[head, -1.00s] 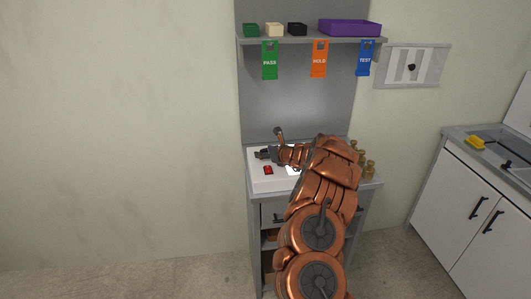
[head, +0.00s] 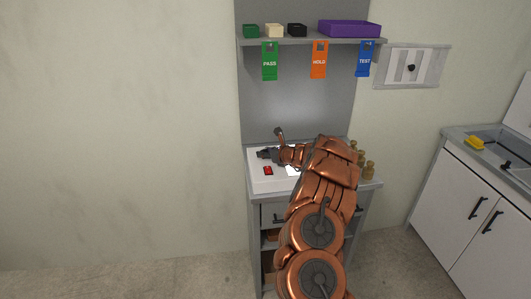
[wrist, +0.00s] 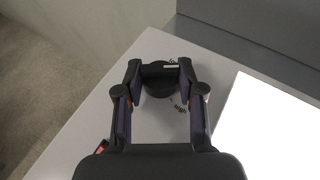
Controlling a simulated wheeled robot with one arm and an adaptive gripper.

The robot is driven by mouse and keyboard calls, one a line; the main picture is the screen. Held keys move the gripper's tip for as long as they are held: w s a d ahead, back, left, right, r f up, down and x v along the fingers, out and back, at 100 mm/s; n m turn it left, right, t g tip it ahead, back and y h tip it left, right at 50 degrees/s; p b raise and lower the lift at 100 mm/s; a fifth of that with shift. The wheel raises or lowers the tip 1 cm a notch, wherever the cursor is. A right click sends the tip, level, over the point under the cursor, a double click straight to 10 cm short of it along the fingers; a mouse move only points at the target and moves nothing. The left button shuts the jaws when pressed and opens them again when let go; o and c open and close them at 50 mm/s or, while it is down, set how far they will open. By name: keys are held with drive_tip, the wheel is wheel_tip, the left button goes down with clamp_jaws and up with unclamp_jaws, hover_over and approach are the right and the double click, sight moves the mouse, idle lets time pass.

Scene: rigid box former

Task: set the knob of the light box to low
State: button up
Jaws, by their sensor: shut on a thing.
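The light box (head: 262,183) is a white box on the grey bench, with a lit white panel that fills the right of the wrist view (wrist: 275,125). Its knob (wrist: 160,86) is dark and round with a raised bar and a pale mark on the bar. My gripper (wrist: 160,68) is shut on the knob, one finger at each end of the bar. The word "high" shows beside the knob, at its lower right; other lettering above is partly hidden. In the head view my gripper (head: 266,154) is at the box's back left and hides the knob.
A red switch (head: 268,170) sits on the box's front left. Brass-coloured pieces (head: 369,170) stand at the bench's right. Above, a shelf (head: 310,40) holds small boxes and a purple tray (head: 349,28), with PASS, HOLD and TEST tags hanging. The wall at left is clear.

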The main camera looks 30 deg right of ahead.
drive_tip(key=shift+y, duration=0.3)
drive_tip(key=shift+d+n+y+p, duration=0.1)
drive_tip(key=shift+n+y+p, duration=0.3)
drive_tip(key=shift+n+p, duration=0.25)
drive_tip(key=shift+d+f+n+g+y+p, duration=0.15)
drive_tip(key=shift+n+g+y+p, duration=0.3)
drive_tip(key=shift+n+y, duration=0.5)
drive_tip(key=shift+n+g+y, duration=0.25)
drive_tip(key=shift+n+y, duration=0.05)
drive_tip(key=shift+y, duration=0.15)
drive_tip(key=shift+w+n+g+y+b, duration=0.1)
drive_tip(key=shift+n+g+y+b, duration=0.5)
drive_tip(key=shift+n+y+b, duration=0.4)
drive_tip(key=o, duration=1.1)
drive_tip(key=shift+o, duration=0.2)
drive_tip(key=shift+d+r, duration=0.1)
drive_tip(key=shift+r, duration=0.1)
drive_tip(key=v, duration=1.1)
drive_tip(key=shift+s+d, duration=0.2)
drive_tip(key=shift+s, duration=0.1)
